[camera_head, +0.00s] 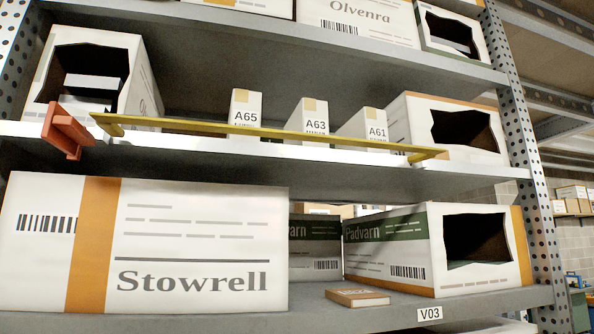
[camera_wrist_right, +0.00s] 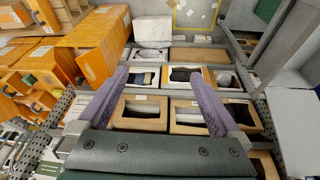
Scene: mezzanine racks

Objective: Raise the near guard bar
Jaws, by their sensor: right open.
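The guard bar (camera_head: 270,136) is a thin yellow bar running across the front edge of the middle shelf (camera_head: 250,157) in the head view. It lies low, with its left end a little higher in the picture than its right end. An orange-red bracket-like piece (camera_head: 67,131) sits at the shelf edge just left of the bar. Neither gripper shows in the head view. In the right wrist view my right gripper (camera_wrist_right: 158,72) has its two purple fingers spread wide with nothing between them. The bar is not clearly seen in that view.
Behind the bar stand small boxes A65 (camera_head: 245,115), A63 (camera_head: 314,117) and A61 (camera_head: 371,125), between larger open-fronted cartons. Below are a big Stowrell carton (camera_head: 200,235) and a Padvarn carton (camera_head: 385,250). A perforated upright (camera_head: 533,190) bounds the right. Shelves with boxes fill the wrist view.

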